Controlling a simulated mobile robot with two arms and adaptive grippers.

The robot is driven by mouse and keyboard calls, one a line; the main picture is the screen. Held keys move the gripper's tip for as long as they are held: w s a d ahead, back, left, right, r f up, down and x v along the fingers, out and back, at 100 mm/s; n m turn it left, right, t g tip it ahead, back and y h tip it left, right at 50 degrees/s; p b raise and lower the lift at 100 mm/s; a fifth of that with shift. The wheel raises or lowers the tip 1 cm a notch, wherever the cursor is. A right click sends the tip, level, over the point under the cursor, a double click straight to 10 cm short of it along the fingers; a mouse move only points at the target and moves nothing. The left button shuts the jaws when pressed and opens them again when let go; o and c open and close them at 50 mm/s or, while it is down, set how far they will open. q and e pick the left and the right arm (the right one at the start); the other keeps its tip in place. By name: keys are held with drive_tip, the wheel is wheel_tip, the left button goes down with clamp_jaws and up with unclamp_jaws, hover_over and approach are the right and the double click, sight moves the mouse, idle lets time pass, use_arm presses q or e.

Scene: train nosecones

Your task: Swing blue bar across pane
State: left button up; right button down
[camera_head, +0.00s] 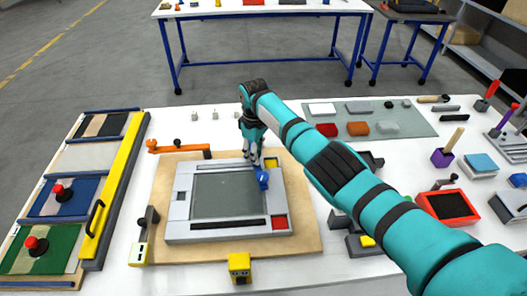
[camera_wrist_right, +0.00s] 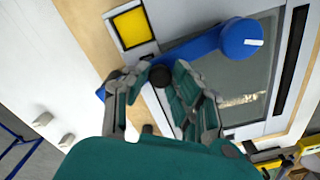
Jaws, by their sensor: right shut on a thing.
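The blue bar (camera_head: 262,179) lies at the right edge of a white-grey panel frame (camera_head: 181,228), beside the grey-green pane (camera_head: 228,195). In the right wrist view the blue bar (camera_wrist_right: 195,48) runs from a round blue pivot cap (camera_wrist_right: 242,38) toward the left, passing over a corner of the pane (camera_wrist_right: 240,85). A dark round knob (camera_wrist_right: 160,73) sits on the bar. My right gripper (camera_head: 256,160) reaches down at the frame's upper right; its fingers (camera_wrist_right: 160,76) are around the knob, which partly hides the grip. My left gripper is out of view.
The frame sits on a wooden board (camera_head: 308,220). A yellow square (camera_wrist_right: 130,27) is near the bar. An orange handle (camera_head: 180,147) lies behind, a yellow block (camera_head: 239,268) in front. Panels with red knobs (camera_head: 36,245) stand left; a grey mat (camera_head: 395,120) lies behind right.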

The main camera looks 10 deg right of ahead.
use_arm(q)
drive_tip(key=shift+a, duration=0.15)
use_arm(e)
drive_tip(key=shift+a+m, duration=0.8)
drive_tip(key=shift+m, duration=0.1)
drive_tip(key=shift+r, duration=0.1)
drive_tip(key=c, duration=1.1)
unclamp_jaws()
drive_tip(key=shift+a, duration=0.1)
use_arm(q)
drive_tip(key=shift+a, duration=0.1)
use_arm(e)
drive_tip(key=shift+r, duration=0.1)
wheel_tip(320, 180, up, 12)
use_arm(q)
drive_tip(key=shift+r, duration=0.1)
